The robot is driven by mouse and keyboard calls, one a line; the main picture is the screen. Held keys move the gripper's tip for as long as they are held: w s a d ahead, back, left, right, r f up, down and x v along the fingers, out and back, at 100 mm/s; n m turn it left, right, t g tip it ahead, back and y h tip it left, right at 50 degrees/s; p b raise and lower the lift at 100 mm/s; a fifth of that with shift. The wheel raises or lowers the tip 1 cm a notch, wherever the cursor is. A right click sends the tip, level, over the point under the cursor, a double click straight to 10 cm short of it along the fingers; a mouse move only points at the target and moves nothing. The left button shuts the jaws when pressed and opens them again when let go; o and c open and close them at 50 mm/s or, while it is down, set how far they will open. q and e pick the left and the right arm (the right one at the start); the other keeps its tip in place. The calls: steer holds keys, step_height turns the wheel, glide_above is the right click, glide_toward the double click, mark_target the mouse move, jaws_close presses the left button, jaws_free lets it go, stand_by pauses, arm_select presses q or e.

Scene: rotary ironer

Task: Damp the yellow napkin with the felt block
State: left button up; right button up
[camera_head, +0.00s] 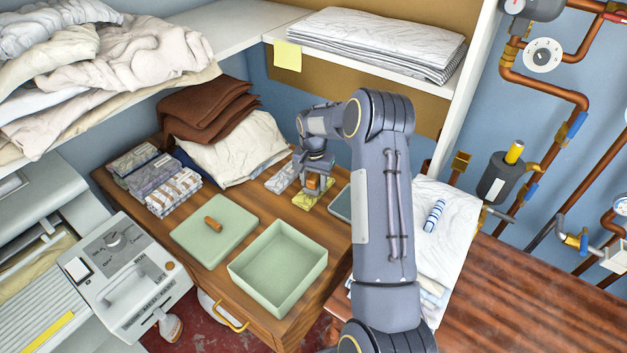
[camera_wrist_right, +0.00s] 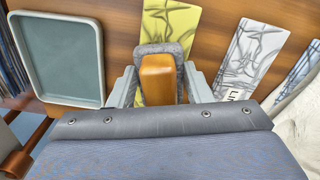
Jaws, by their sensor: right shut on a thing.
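My right gripper (camera_head: 313,180) is shut on the felt block, which has an orange-brown wooden grip (camera_wrist_right: 158,78) and a grey felt edge (camera_wrist_right: 158,49). The block is over the yellow napkin (camera_head: 327,187) on the wooden table. In the right wrist view the yellow napkin (camera_wrist_right: 169,22) lies flat, with dark printed lines, and the block and gripper hide its near part. I cannot tell whether the felt touches the cloth. A shallow grey-green tray (camera_wrist_right: 59,55) lies left of the napkin in that view. My left gripper is not in view.
A grey patterned napkin (camera_wrist_right: 252,58) lies beside the yellow one. A green open box (camera_head: 278,266) and its lid (camera_head: 205,240) stand nearer the front. Folded cloth stacks (camera_head: 172,193), brown cloths (camera_head: 206,108) and a cream cloth (camera_head: 235,150) are to the left. A shelf (camera_head: 450,97) overhangs the back.

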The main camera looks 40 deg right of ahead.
steer(key=shift+f+b, duration=0.45)
steer(key=shift+f, duration=0.1)
stand_by(1.4)
steer(key=shift+r+p, duration=2.05)
steer(key=shift+r, duration=1.55)
steer(key=shift+s, duration=0.1)
steer(key=s+d+p, duration=0.1)
steer(key=s, duration=0.2)
steer(key=s+d+f+p, duration=0.1)
steer(key=s+d, duration=0.1)
steer(key=s, duration=0.2)
steer(key=s+d+p, duration=0.1)
steer(key=s+d, duration=0.1)
steer(key=s, duration=0.2)
steer(key=shift+s+d+f, duration=0.15)
steer(key=shift+s+f, duration=0.05)
steer(key=shift+f, duration=0.05)
steer(key=shift+f+b, duration=1.7)
steer(key=shift+f, duration=1.05)
